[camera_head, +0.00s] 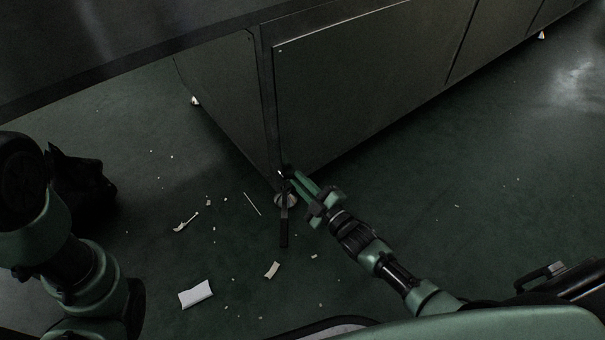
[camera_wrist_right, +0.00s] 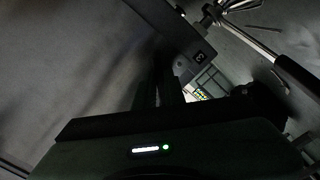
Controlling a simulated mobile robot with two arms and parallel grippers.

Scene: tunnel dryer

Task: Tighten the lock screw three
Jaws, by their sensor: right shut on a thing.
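In the head view my right gripper (camera_head: 284,174) reaches the bottom corner of the cabinet, low at its leg post (camera_head: 266,110). It is shut on a small part at the post, which looks like the lock screw; the fingers hide most of it. In the right wrist view the dark post end (camera_wrist_right: 165,25) carries a label "3" (camera_wrist_right: 201,57), with the fingers (camera_wrist_right: 165,85) just below it. A lever with a black handle (camera_head: 284,235) extends from the metal foot (camera_head: 287,201); its handle also shows in the wrist view (camera_wrist_right: 298,76). My left gripper is not clearly seen.
The cabinet's dark panels (camera_head: 370,80) bound the space above and right. White litter (camera_head: 195,293) and small scraps lie on the green floor (camera_head: 430,190). Open floor lies to the right.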

